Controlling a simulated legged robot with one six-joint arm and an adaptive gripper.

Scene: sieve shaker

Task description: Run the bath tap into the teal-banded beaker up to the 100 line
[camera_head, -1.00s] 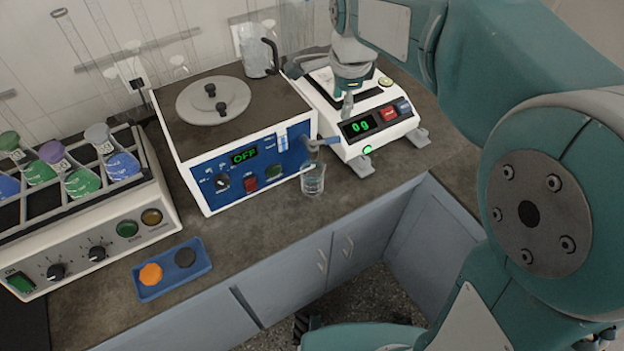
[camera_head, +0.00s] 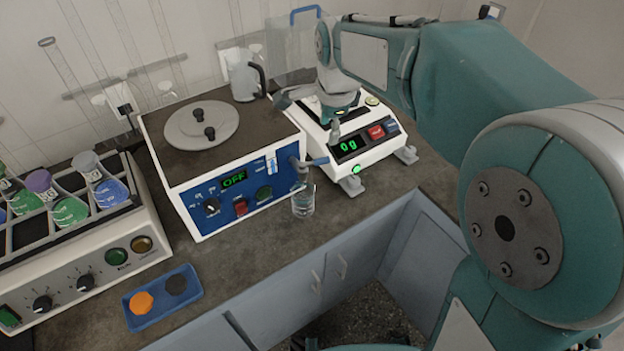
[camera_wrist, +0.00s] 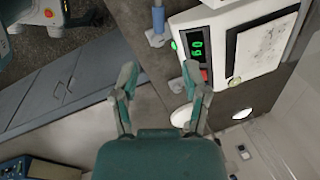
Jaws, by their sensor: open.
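The clear beaker (camera_head: 303,203) stands upright on the bench below the tap (camera_head: 304,168) at the right front corner of the bath. It looks to hold some clear liquid, but its level, its 100 line and a teal band are too small to read. The bath (camera_head: 222,205) has a blue front panel with its display reading OFF. My gripper (camera_head: 336,132) is over the front of the balance, right of the tap and apart from the beaker. In the wrist view my gripper (camera_wrist: 158,82) has its fingers spread, with nothing between them.
The balance (camera_head: 365,165) reads 0 g. A jug (camera_head: 243,78) stands on the bath's back right top. A flask shaker (camera_head: 75,265) is at left, with a blue tray (camera_head: 150,317) holding an orange and a dark disc beside it. The bench front between tray and beaker is clear.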

